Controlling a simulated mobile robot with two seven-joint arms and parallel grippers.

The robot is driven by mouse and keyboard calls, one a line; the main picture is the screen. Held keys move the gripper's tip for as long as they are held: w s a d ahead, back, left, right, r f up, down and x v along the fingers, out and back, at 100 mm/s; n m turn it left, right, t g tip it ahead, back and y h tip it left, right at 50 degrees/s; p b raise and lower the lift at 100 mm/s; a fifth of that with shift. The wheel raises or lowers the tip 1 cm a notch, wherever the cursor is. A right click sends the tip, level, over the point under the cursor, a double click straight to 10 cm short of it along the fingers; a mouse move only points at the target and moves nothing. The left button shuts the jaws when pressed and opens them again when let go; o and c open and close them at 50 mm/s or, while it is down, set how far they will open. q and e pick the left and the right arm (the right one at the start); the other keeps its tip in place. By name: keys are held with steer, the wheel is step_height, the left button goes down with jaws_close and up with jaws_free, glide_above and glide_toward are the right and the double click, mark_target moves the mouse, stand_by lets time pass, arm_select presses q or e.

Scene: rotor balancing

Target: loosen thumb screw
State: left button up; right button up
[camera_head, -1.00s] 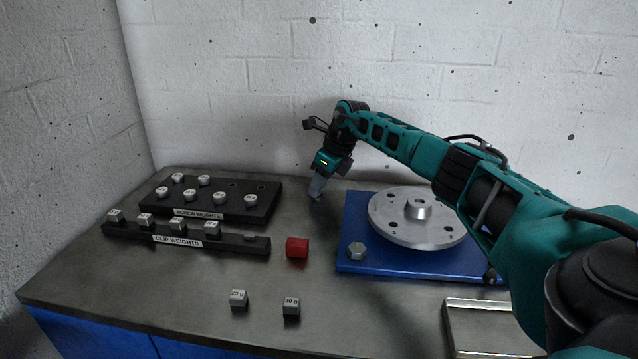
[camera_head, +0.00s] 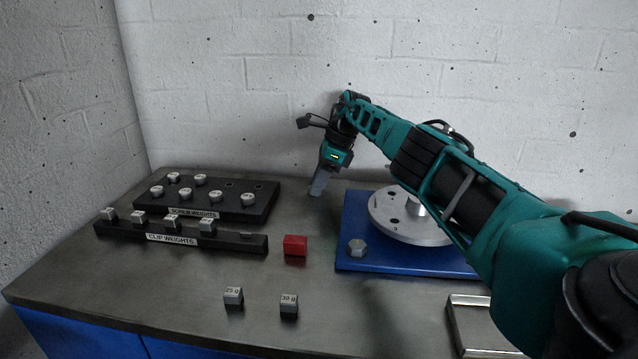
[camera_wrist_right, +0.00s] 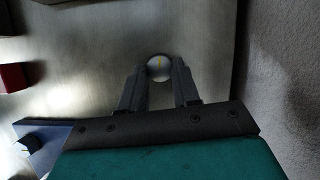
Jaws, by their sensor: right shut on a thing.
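A grey hex-shaped screw head (camera_head: 357,248) stands on the front left corner of the blue base plate (camera_head: 352,215). The silver rotor disc (camera_head: 385,222) sits on that plate, partly hidden by my right arm. My right gripper (camera_head: 317,192) points down over the bench near the back wall, left of the plate's back corner and away from the screw head. In the right wrist view, its fingers (camera_wrist_right: 160,85) are shut on a small round pale thing (camera_wrist_right: 159,67). I cannot tell which part it is. My left gripper is not in view.
A red block (camera_head: 295,245) sits left of the plate. Black racks of screw weights (camera_head: 262,203) and clip weights (camera_head: 250,243) stand at left. Loose 25 g (camera_head: 233,297) and 30 g (camera_head: 289,304) weights stand in front. A metal tray (camera_head: 457,325) lies front right.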

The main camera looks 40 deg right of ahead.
stand_by(0.3)
steer(key=o, duration=1.1)
steer(key=shift+c, duration=0.2)
steer(key=p+v, duration=0.2)
steer(key=v, duration=1.1)
